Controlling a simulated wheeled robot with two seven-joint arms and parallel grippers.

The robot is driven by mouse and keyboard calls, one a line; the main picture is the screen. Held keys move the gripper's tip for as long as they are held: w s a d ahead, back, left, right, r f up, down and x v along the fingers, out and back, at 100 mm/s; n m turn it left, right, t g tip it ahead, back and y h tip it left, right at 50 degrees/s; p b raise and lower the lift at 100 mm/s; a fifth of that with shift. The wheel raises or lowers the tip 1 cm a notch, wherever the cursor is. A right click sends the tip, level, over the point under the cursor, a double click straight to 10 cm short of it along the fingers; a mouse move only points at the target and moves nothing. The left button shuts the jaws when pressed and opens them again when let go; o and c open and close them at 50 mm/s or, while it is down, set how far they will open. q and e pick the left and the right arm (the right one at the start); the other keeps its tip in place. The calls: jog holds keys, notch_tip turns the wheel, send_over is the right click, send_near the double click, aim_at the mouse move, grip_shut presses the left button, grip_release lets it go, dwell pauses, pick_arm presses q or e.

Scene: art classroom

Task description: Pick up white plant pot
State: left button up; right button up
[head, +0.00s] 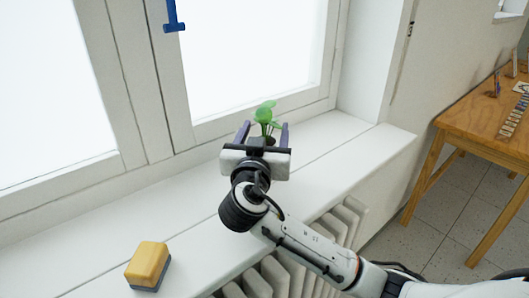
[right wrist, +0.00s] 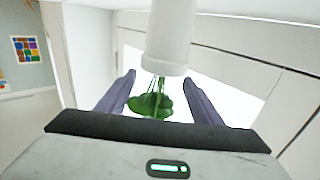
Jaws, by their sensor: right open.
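The white plant pot (right wrist: 168,42) shows in the right wrist view, upside down in the picture, with green leaves (right wrist: 150,104) at its mouth. In the head view only the green plant (head: 265,113) shows clearly; the pot is hidden behind my right gripper. My right gripper (head: 264,130) is open over the white windowsill. Its two purple fingers point toward the plant, one on each side in the picture. In the right wrist view the fingertips (right wrist: 160,78) lie left and right of the pot's mouth and leaves. I cannot tell whether they touch it. My left gripper is not in view.
A blue window handle (head: 173,16) is above. A wooden table (head: 462,117) stands at the right.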

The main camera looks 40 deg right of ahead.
grip_shut()
jog(key=shift+r, duration=0.1)
